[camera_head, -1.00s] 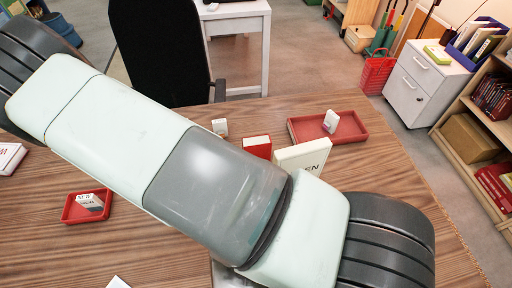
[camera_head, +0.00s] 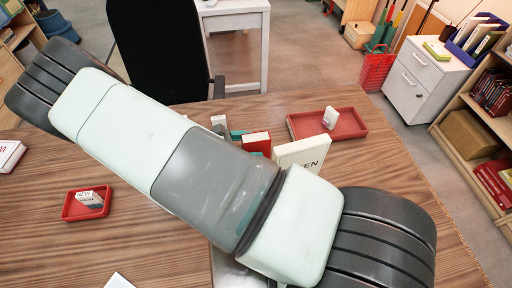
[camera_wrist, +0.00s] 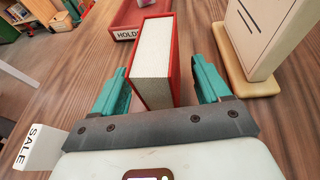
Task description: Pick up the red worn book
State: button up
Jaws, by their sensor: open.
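The red worn book (camera_wrist: 153,58) stands upright on the wooden table, its pale page edges facing the wrist camera. In the head view the red book (camera_head: 257,143) shows past my arm, which hides its lower part. My gripper (camera_wrist: 160,85) is open, with one teal finger on each side of the near end of the book. I cannot tell whether either finger touches it. A teal part of my gripper (camera_head: 238,134) shows beside the book in the head view.
A cream book (camera_head: 302,152) stands close on the right, on a base (camera_wrist: 248,84). A red tray (camera_head: 352,126) with a small white item lies behind it. A small white SALE block (camera_wrist: 42,146) is at left. Another red tray (camera_head: 68,211) lies at the table's left.

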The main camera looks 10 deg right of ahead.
grip_shut()
dwell(0.4)
